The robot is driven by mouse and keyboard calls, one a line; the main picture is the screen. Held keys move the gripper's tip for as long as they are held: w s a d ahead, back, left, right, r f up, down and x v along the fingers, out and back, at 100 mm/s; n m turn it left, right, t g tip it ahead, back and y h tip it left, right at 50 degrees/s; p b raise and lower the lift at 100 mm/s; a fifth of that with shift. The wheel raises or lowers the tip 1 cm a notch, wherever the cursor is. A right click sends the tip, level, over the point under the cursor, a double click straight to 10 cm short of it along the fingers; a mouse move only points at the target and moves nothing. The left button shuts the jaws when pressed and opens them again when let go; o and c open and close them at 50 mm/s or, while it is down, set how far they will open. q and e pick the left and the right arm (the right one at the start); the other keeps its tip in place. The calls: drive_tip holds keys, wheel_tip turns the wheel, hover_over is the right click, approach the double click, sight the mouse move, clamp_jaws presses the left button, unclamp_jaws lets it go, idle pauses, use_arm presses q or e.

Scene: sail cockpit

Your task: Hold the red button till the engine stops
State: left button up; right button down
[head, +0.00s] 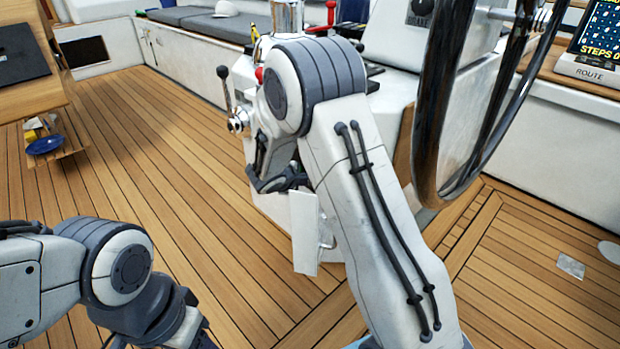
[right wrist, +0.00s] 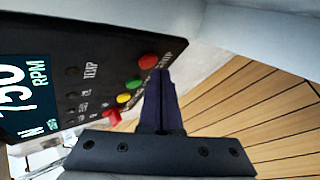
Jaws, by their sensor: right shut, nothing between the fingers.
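In the right wrist view, a dark engine panel (right wrist: 85,35) carries a column of round buttons. A red button (right wrist: 147,61) sits at one end beside my fingertips. A second red button (right wrist: 112,117) sits at the other end, close to the gripper body. My right gripper (right wrist: 161,75) is shut and empty, its tips next to the first red button; I cannot tell whether they touch it. In the head view, my right gripper (head: 275,182) is dark and partly hidden by my arm, beside the white pedestal. My left arm enters at lower left; its fingers are out of frame.
Green (right wrist: 133,83) and yellow (right wrist: 123,98) buttons lie between the red ones. The RPM display (right wrist: 28,85) is lit, reading about 750 with an N. A lever (head: 224,85) stands by the pedestal; the steering wheel (head: 428,120) is on the right. Open teak floor lies left.

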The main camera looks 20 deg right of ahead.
drive_tip(key=shift+w+d, duration=0.2)
drive_tip(key=shift+d, duration=0.35)
idle(0.7)
idle(0.9)
drive_tip(key=shift+s+a+b, duration=0.35)
drive_tip(key=shift+a+b, duration=0.15)
drive_tip(key=shift+a, duration=0.35)
drive_tip(key=a, duration=0.1)
drive_tip(key=s+a, duration=0.1)
drive_tip(key=a, duration=0.2)
drive_tip(key=shift+s+a+b, duration=0.35)
